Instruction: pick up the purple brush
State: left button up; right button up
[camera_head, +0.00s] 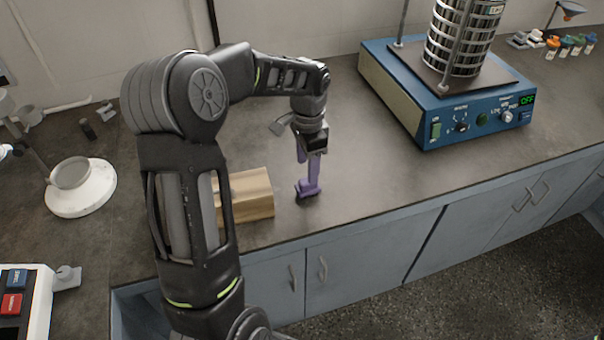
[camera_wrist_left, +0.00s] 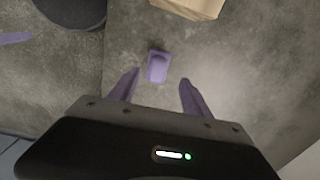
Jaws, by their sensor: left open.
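The purple brush (camera_head: 308,191) stands on the dark worktop near its front edge, right of a wooden block. In the left wrist view the brush (camera_wrist_left: 158,66) shows as a small purple block just beyond my fingertips, roughly midway between them. My left gripper (camera_head: 309,172) points down over the brush with its purple fingers. Its two fingers are spread apart and empty in the left wrist view (camera_wrist_left: 160,78). In the head view the fingers overlap the brush, so I cannot tell whether they touch it. My right gripper is not clearly in view.
The wooden block (camera_head: 251,194) lies close left of the brush. A blue sieve shaker (camera_head: 440,100) with a sieve stack (camera_head: 465,38) stands at the back right. A white round base with a dish (camera_head: 82,190) is at left. Worktop right of the brush is clear.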

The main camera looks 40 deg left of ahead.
aim_at(308, 185)
pick_arm(q)
jog(key=shift+s+d+r, duration=0.1)
jog(key=shift+d+r, duration=0.05)
jog(key=shift+d, duration=0.05)
jog(key=shift+f, duration=1.35)
notch_tip(308, 185, down, 4)
jog(key=shift+f+p, duration=0.15)
jog(key=shift+p, duration=0.75)
jog(key=shift+f, duration=0.5)
jog(key=shift+c, duration=0.4)
grip_shut()
